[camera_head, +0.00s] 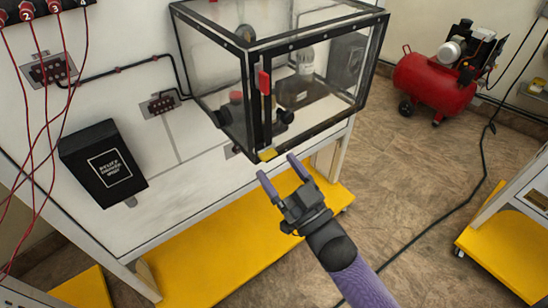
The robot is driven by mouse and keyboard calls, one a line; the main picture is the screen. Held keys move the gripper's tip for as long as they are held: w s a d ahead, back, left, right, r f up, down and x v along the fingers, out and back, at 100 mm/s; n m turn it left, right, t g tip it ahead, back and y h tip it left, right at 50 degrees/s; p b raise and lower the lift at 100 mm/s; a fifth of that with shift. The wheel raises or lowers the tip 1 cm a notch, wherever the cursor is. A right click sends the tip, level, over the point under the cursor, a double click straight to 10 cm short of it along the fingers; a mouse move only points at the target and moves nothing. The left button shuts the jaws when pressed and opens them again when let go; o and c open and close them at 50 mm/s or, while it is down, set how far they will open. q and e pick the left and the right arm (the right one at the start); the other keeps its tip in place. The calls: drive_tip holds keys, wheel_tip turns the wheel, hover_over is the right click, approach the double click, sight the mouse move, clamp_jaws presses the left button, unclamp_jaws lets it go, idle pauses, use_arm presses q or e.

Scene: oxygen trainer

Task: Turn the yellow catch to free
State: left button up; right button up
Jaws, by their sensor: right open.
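The yellow catch (267,155) is a small piece at the bottom front corner of a clear box with black edges (213,102). A red handle (264,82) stands upright on the same box edge, above the catch. My right gripper (278,167) is open and empty. Its two purple fingertips point up toward the catch, just below and to the right of it, and a small gap seems to lie between them. I cannot read the catch's exact setting at this size. My left gripper is not in view.
The box holds a bottle (305,60) and dark items. A black box with a white label (103,163) and red cables (35,110) are on the white panel at left. A red compressor (437,80) stands on the floor at right.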

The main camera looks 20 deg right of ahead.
sight(269, 153)
drive_tip(key=shift+x, duration=1.15)
drive_tip(key=shift+f, duration=0.1)
clamp_jaws()
